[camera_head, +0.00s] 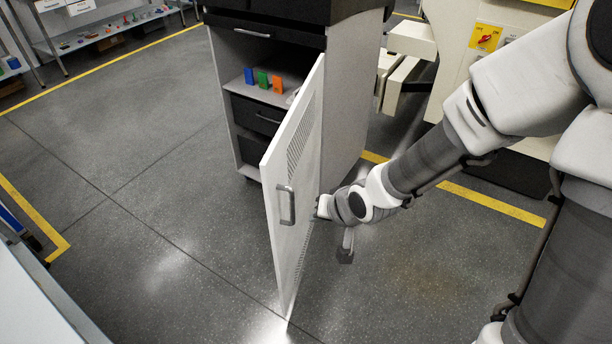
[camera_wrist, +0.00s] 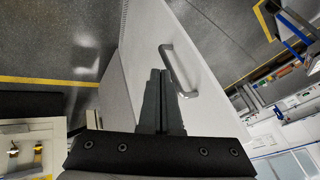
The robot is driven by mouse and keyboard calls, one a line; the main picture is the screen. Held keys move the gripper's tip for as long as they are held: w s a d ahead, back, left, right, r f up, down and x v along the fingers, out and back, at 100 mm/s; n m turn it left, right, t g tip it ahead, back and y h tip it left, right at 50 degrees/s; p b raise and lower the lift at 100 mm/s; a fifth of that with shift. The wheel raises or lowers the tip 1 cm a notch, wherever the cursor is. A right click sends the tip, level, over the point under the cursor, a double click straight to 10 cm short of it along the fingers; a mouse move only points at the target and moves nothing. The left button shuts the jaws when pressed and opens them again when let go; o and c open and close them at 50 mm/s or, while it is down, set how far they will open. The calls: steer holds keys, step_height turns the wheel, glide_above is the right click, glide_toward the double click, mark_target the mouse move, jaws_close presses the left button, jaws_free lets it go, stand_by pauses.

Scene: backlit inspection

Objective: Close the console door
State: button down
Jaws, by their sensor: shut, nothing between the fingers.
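The console door (camera_head: 300,222) is a white panel with a vent grille and a grey bar handle (camera_head: 287,205). It stands open, swung out from the right front edge of the dark-and-grey console (camera_head: 345,100). My gripper (camera_head: 319,207) is at the right of the door, on the side with the handle, close to the panel. In the wrist view the shut fingers (camera_wrist: 158,82) point at the white door (camera_wrist: 140,45), with the handle (camera_wrist: 182,70) just to their right and not between them. I cannot tell whether the fingertips touch the panel.
Inside the console, a shelf holds blue, green and orange blocks (camera_head: 263,79), above dark drawers (camera_head: 256,115). A cream machine (camera_head: 465,70) with a yellow switch plate stands at the right. Grey floor left of the door is clear. A pale surface (camera_head: 35,305) edges the lower left.

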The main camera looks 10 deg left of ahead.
steer(key=f, duration=0.1)
steer(key=b, duration=0.6)
glide_toward(278, 219)
step_height(278, 219, down, 5)
steer(key=w+d, duration=0.1)
steer(key=d, duration=0.1)
steer(key=shift+w+a+r+b, duration=0.25)
steer(key=shift+w+a, duration=0.2)
steer(key=shift+a, duration=0.25)
steer(key=shift+w+a+m+b, duration=0.15)
steer(key=shift+a+m+b, duration=0.2)
steer(key=shift+a, duration=0.7)
steer(key=shift+a, duration=0.1)
